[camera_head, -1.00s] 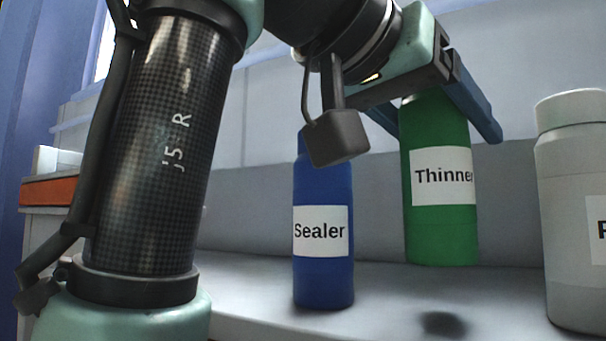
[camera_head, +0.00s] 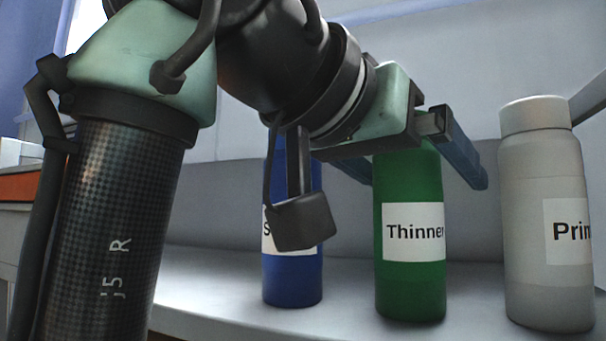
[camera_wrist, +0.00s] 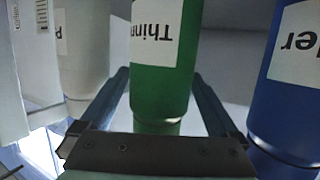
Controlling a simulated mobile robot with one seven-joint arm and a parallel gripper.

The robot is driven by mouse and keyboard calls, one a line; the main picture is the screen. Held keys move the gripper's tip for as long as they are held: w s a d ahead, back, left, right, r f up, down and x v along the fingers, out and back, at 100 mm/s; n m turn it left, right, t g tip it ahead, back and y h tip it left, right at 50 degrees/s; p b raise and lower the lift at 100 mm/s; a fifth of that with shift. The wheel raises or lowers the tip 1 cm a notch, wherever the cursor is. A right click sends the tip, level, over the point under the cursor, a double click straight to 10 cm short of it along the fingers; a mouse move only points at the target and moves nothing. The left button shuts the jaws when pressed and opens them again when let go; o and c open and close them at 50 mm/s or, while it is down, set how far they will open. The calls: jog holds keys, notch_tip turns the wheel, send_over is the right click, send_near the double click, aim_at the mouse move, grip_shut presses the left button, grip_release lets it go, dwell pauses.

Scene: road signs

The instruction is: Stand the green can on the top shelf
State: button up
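The green can (camera_head: 410,285), labelled Thinner, stands upright on the pale shelf (camera_head: 220,285), between a blue can and a grey can. In the wrist view the green can (camera_wrist: 160,85) shows upside down between my two blue fingers. My gripper (camera_head: 425,175) is around the can's upper part, with its fingers spread wide, one on each side. The right finger stands clear of the can in the head view. The left finger is partly hidden behind the can.
The blue can (camera_head: 292,275), labelled Sealer, stands to the left, partly hidden by my arm. The grey can (camera_head: 545,285) stands to the right. Both also show close beside my fingers in the wrist view. A pale back wall rises behind the shelf.

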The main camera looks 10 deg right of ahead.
jog(key=shift+r, duration=0.25)
jog(key=b+v, duration=0.4)
jog(key=v, duration=0.8)
jog(key=shift+f, duration=0.1)
